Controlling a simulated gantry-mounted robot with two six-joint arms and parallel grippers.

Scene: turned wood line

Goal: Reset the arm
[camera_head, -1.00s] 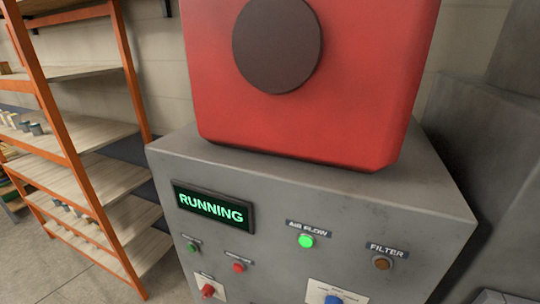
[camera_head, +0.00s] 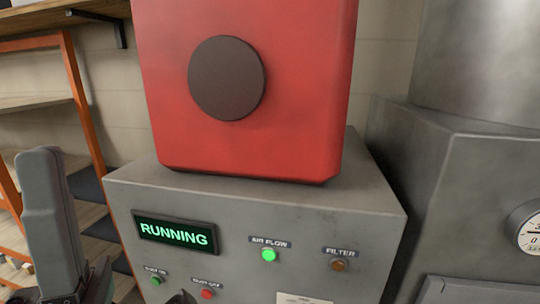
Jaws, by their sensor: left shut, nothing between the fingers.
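My left arm shows at the lower left. The dark tip of my left gripper (camera_head: 182,297) shows at the bottom edge, in front of the lower part of the grey control cabinet (camera_head: 255,205). It is shut and empty; most of it is cut off by the frame. The cabinet's display (camera_head: 174,234) reads RUNNING in green. A green light (camera_head: 269,255) under AIR FLOW is lit. The FILTER light (camera_head: 338,265) is dull amber. A green button (camera_head: 157,281) and a red button (camera_head: 208,294) sit below the display. My right gripper is not in view.
A red housing (camera_head: 305,100) with a dark round disc (camera_head: 227,78) stands on the cabinet. Orange-framed shelving (camera_head: 84,110) is at the left. A grey machine (camera_head: 455,180) with a gauge (camera_head: 530,232) stands close on the right.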

